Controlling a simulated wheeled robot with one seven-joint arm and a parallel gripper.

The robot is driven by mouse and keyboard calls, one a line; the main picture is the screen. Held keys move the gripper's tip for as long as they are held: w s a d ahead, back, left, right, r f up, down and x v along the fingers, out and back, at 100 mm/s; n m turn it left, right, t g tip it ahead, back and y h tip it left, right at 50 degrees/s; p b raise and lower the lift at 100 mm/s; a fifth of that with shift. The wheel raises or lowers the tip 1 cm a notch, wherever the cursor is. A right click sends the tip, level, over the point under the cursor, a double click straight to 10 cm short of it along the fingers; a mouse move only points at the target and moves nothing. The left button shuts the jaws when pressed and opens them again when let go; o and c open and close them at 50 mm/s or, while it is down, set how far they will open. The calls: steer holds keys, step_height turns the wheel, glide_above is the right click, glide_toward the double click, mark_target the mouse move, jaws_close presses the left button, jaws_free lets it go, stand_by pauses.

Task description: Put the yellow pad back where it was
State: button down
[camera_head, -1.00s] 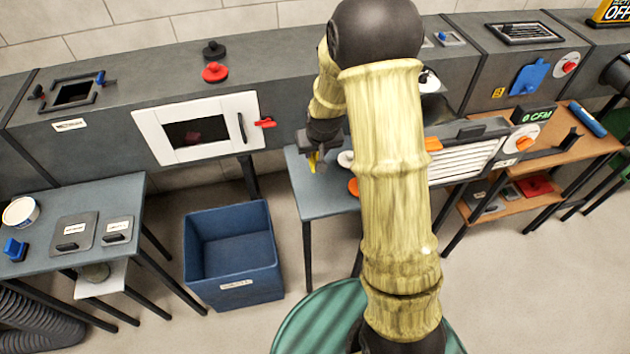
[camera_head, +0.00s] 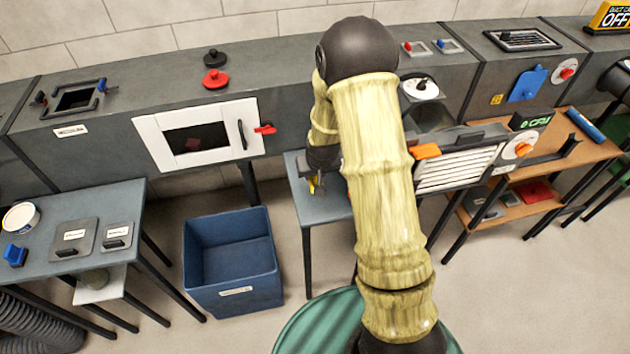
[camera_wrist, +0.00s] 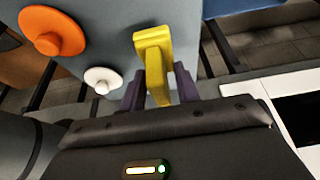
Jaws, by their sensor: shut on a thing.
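The yellow pad (camera_wrist: 157,62) is held between the dark purple fingers of my gripper (camera_wrist: 158,76) in the wrist view. In the head view my gripper (camera_head: 316,184) is over the small grey-blue table (camera_head: 328,235), with a bit of yellow showing at its tips. I cannot tell whether the pad touches the table. In the wrist view an orange round pad (camera_wrist: 52,34) and a smaller white round pad (camera_wrist: 103,79) are on the table, to the left of the yellow pad.
A blue bin (camera_head: 232,262) stands on the floor left of the table. The duct with its white-framed door (camera_head: 199,137) and red latch (camera_head: 265,128) is behind. A left table (camera_head: 60,225) carries labelled plates. A slatted grille (camera_head: 458,165) is right of my arm.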

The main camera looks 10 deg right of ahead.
mark_target(316, 181)
steer(key=shift+w+f, duration=0.1)
steer(key=shift+f, duration=1.85)
steer(key=shift+d, duration=0.1)
steer(key=shift+r, duration=0.1)
steer(key=c, duration=1)
jaws_free()
steer(key=shift+c, duration=0.2)
steer(key=shift+s+r, duration=0.25)
steer(key=shift+r, duration=0.3)
steer(key=v, duration=1)
steer(key=shift+s+r, duration=0.25)
steer(key=shift+r, duration=0.1)
